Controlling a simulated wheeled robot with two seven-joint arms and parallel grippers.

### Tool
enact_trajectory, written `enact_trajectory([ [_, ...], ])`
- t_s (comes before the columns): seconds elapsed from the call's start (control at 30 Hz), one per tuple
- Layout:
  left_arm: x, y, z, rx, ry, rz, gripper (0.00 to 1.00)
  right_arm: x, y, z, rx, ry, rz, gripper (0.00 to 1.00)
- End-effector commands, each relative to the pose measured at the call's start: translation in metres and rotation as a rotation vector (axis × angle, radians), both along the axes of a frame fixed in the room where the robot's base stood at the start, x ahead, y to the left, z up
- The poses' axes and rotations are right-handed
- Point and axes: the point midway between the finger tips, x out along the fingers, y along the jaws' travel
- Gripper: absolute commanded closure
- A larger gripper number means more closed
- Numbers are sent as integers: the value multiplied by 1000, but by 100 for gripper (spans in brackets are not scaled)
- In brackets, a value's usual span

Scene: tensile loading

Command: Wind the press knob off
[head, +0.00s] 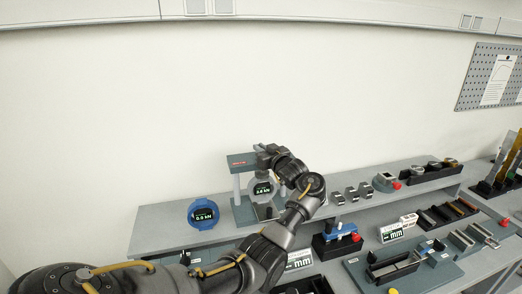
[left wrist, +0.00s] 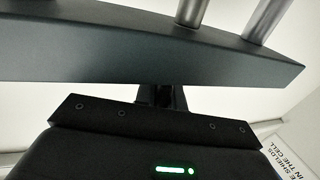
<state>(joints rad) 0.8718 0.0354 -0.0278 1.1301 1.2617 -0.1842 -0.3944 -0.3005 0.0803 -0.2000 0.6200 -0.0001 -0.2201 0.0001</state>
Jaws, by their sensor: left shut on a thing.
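The press (head: 238,196) stands on the grey shelf, with a dark crosshead with red lettering, pale posts and a round display hanging in it. My left gripper (head: 264,152) is at the top of the press, at the right part of its crosshead. It is shut on the press knob, which the gripper hides. In the left wrist view, the crosshead (left wrist: 130,45) spans the top of the picture with two metal posts above it. The dark fingers (left wrist: 165,97) reach toward its edge, and their tips are hidden. My right gripper is not in view.
A blue round gauge (head: 203,213) stands left of the press. Right of it are small metal blocks (head: 352,193), a blue device with a red knob (head: 338,236), black trays (head: 393,268) and a display (head: 391,232).

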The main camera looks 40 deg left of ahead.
Motion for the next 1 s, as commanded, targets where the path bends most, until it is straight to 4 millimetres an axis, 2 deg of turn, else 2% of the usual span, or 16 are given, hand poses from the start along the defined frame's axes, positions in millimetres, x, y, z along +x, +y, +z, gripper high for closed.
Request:
enact_trajectory([
  [0.07,1,1,4,4,-5,-2,100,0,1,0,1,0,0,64],
  [0.1,1,1,4,4,-5,-2,84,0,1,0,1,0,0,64],
  [0.23,0,0,2,3,-3,-2,67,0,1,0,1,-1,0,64],
  [0.5,0,-1,1,1,-1,-2,67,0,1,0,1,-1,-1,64],
  [0.6,-1,-7,-1,0,-2,-3,67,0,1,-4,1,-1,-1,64],
  [1.0,-26,-75,-3,-2,-6,-4,67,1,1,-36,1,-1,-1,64],
])
